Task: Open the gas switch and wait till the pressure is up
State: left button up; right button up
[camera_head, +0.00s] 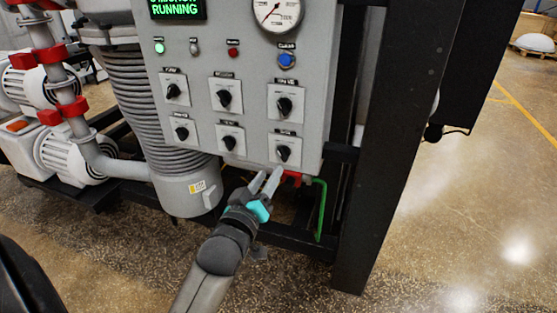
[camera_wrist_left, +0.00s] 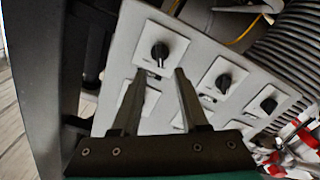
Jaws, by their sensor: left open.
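The grey control panel (camera_head: 197,75) carries two rows of black rotary switches on white plates; their labels are too small to read, so I cannot tell which is the gas switch. My left gripper (camera_head: 267,180) is open and empty, just below the lower right switch (camera_head: 283,153). In the left wrist view, a black knob (camera_wrist_left: 160,52) on a white plate shows just beyond the gap between the open fingertips (camera_wrist_left: 159,74), apparently untouched. The pressure gauge (camera_head: 278,12) at the panel's top is cut off by the frame edge. My right gripper is out of view.
A green-lit display (camera_head: 176,9) reads "RUNNING". Small lamps and a blue button (camera_head: 286,60) sit above the switches. A dark frame post (camera_head: 385,150) stands right of the panel, and a ribbed cylinder (camera_head: 140,100) stands left. The floor at the right is clear.

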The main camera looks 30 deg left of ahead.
aim_at(281, 156)
pick_arm(q)
jog(key=b+x, duration=0.1)
jog(key=x, duration=0.6)
jog(key=shift+w, duration=0.25)
grip_shut()
dwell(0.4)
